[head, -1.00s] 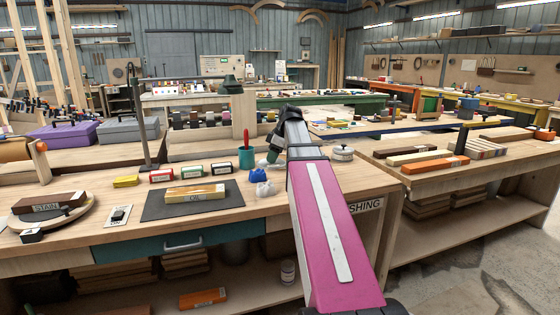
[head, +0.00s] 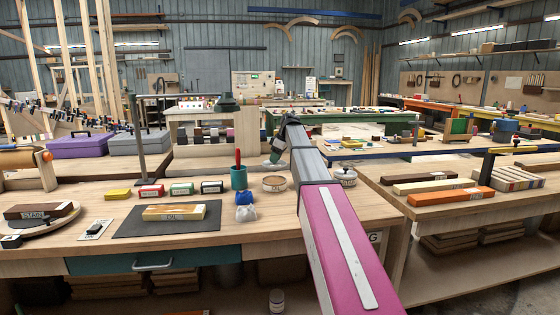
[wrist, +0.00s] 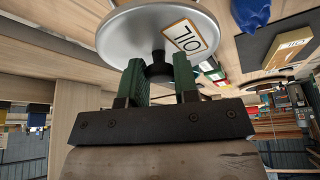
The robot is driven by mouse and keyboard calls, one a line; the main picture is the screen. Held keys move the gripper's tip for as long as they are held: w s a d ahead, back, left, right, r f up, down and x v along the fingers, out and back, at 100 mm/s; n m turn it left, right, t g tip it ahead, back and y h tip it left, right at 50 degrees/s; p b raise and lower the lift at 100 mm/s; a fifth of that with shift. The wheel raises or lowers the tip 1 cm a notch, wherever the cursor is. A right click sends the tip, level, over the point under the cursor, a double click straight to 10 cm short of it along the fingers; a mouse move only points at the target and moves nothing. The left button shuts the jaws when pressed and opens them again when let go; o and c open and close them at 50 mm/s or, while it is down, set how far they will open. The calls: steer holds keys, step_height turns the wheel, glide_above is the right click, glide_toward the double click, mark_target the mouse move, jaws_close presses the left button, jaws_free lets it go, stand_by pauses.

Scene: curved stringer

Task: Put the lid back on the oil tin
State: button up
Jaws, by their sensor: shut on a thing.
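My gripper (wrist: 158,72) is shut on the black knob of a round silver lid (wrist: 130,35) with an OIL label. The knob sits between the green fingers, and the lid's labelled top faces the gripper. In the head view my gripper (head: 273,158) is small and hangs above the far part of the bench; the lid is hard to make out there. A low round tin (head: 275,183) with a tan, seemingly open top stands on the bench just below and nearer than the gripper. No label is readable on it.
A silver lidded pot (head: 345,176) stands right of my arm. A green cup (head: 238,178) and a blue lump (head: 246,198) are left of the tin. A wooden block marked OIL (head: 175,213) lies on a dark mat (head: 130,222). Bare bench lies in front of the tin.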

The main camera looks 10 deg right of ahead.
steer(key=shift+f, duration=3.15)
steer(key=shift+f, duration=0.15)
steer(key=o, duration=1.5)
steer(key=shift+r, duration=3.5)
jaws_close()
